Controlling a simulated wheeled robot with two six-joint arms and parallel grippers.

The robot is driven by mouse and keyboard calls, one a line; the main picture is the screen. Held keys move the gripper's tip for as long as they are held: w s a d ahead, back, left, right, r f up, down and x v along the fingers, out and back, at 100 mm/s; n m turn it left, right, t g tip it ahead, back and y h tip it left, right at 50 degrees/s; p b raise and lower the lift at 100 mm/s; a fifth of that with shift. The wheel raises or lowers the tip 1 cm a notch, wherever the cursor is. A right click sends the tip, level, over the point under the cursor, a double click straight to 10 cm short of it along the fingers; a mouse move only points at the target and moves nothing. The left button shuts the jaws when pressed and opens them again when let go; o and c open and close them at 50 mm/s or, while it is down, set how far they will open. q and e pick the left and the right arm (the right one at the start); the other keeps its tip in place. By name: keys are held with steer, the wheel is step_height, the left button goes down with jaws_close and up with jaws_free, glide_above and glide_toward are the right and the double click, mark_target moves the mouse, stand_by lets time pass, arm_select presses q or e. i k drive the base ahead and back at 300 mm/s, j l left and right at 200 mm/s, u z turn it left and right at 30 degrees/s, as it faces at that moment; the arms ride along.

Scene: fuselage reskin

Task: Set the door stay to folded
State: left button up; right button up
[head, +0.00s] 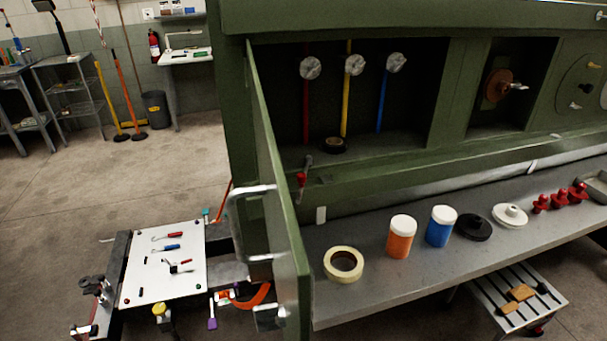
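The green door (276,190) stands swung open, seen nearly edge-on, at the left of the green fuselage panel (400,175). It has a grey bar handle (235,225) on its left face and a metal latch (268,318) near its lower corner. A small red-and-grey lever (302,178) sits by the door's inner side at the lower left of the opening. It looks like the door stay, but I cannot tell its exact position. Neither of my grippers is in view.
A grey bench (375,285) below the panel holds a tape roll (343,264), an orange jar (401,237) and a blue jar (440,227). A white tool board (165,262) is at the lower left. The floor (60,195) at left is clear.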

mark_target(301, 177)
steer(key=k+l, duration=0.1)
steer(key=l, duration=0.45)
steer(key=l+u, duration=0.1)
steer(key=l, duration=0.45)
steer(key=k+l, duration=0.15)
steer(key=l, duration=0.4)
steer(key=k+l+u, duration=0.1)
steer(key=l, duration=0.45)
